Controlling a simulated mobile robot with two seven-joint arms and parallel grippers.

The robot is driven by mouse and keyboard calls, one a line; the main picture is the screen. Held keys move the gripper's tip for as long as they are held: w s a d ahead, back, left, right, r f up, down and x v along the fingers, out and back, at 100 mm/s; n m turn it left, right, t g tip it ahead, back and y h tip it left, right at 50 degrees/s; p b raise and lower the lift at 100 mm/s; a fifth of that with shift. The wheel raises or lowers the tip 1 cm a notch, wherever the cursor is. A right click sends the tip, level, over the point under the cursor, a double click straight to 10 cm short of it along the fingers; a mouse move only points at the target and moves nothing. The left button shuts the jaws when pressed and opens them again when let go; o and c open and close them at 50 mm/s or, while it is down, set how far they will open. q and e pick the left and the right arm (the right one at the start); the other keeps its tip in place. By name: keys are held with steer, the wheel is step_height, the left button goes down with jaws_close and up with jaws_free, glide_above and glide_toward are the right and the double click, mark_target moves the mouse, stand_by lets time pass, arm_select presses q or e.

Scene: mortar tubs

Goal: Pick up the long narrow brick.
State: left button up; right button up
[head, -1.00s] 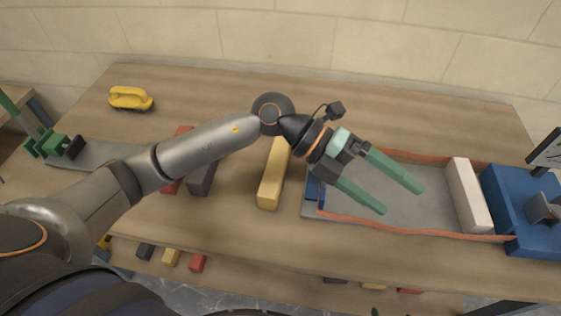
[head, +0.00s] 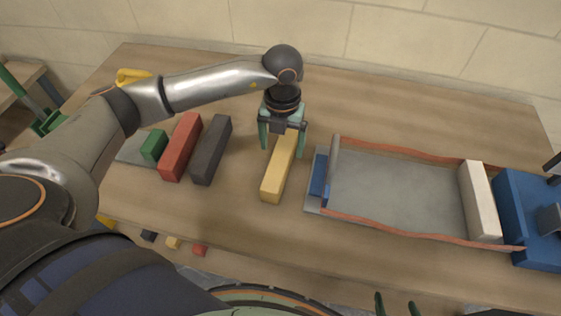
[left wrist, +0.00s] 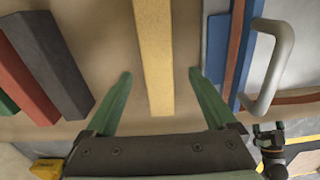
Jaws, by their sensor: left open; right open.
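A long narrow yellow brick (head: 277,180) lies on the wooden table left of the shallow grey bed. It also shows in the left wrist view (left wrist: 155,45). My left gripper (head: 283,153) points down over its far part, open, with one finger on each side. In the left wrist view the open fingers (left wrist: 160,73) flank the brick with gaps on both sides. A dark grey brick (head: 211,151) and a red brick (head: 180,148) lie to its left, also long. My right gripper (head: 396,304) is open and empty at the bottom edge of the head view.
The grey bed (head: 395,190) has orange-brown edges, a blue end piece (head: 319,178) near the yellow brick and a white block (head: 480,202) at its right. A blue box (head: 525,215) stands beyond. A green brick (head: 154,145) lies left of the red one.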

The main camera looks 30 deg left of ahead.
mark_target(281, 157)
arm_select(q)
step_height(281, 157, down, 6)
steer(key=shift+s+a+r+p, duration=0.1)
steer(key=shift+p, duration=0.3)
jaws_close()
stand_by(0.7)
steer(key=shift+r, duration=0.1)
